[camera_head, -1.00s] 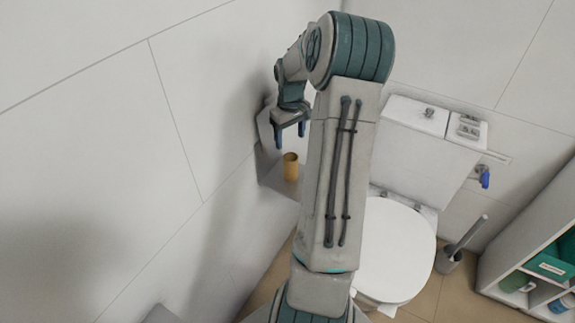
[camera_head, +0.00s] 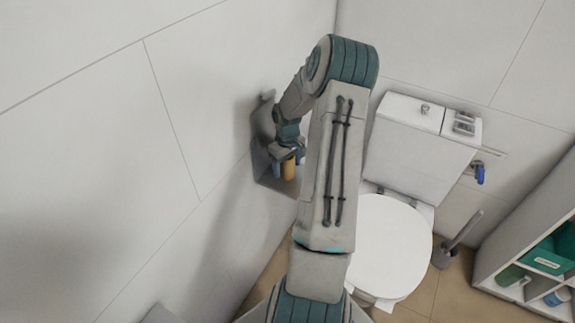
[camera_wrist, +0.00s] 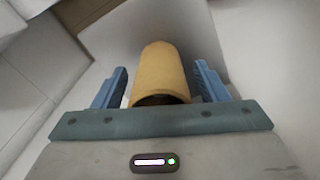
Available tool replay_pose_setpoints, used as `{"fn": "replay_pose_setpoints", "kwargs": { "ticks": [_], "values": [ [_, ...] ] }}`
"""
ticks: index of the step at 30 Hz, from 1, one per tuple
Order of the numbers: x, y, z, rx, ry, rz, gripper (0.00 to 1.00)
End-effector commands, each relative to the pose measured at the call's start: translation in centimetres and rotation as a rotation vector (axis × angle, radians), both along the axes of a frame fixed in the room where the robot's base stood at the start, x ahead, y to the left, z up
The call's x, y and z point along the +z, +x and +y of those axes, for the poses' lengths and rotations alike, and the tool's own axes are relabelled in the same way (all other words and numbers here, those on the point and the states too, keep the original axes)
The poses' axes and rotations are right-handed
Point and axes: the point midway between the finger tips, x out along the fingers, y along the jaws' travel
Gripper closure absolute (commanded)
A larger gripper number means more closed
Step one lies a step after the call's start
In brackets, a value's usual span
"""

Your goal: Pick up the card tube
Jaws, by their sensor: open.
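In the wrist view the tube (camera_wrist: 160,72) lies between the two blue fingers, with a gap on each side. My gripper (camera_head: 287,170) is over the tube from above, its fingers open on either side of it. It also shows in the wrist view (camera_wrist: 160,88). The gripper body hides the near end of the tube in part.
The left wall (camera_head: 190,120) is close to my gripper. A white toilet (camera_head: 390,240) with its cistern (camera_head: 420,140) stands to the right of my arm. A toilet brush (camera_head: 447,252) and a white shelf unit (camera_head: 515,230) are further right.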

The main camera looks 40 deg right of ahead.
Motion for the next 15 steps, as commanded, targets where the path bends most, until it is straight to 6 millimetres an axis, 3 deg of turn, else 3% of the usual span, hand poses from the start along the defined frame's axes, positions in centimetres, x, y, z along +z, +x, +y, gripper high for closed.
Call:
{"fn": "replay_pose_setpoints", "kwargs": {
  "ticks": [8, 13, 15],
  "values": [
    [-0.39, 0.04, -0.03, 0.001, -0.002, -0.002, 0.33],
    [-0.38, 0.04, -0.03, 0.001, -0.001, -0.001, 0.78],
    [-0.38, 0.04, -0.03, 0.001, -0.001, -0.001, 0.80]
  ]
}}
